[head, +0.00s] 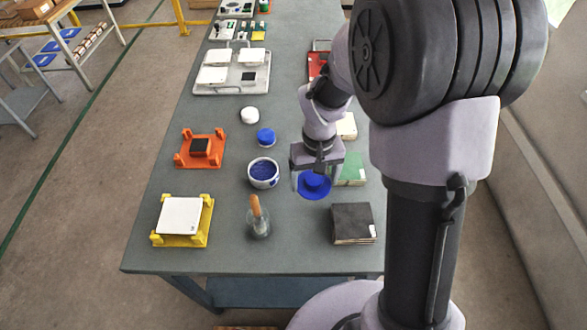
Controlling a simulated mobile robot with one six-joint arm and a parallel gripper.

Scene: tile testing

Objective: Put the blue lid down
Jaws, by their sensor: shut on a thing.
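The blue lid (314,189) is a round blue disc with a raised middle, right of the centre of the table in the head view. My gripper (314,176) points down from above and is shut on the lid's raised middle. I cannot tell whether the lid touches the table or hangs a little above it. A white pot with blue contents (263,173) stands open just left of the lid. The grey table (290,228) lies under them.
A green tile stack (352,168) is close to the lid's right. A dark tile stack (352,222) is in front right. Bare table lies in front of the lid.

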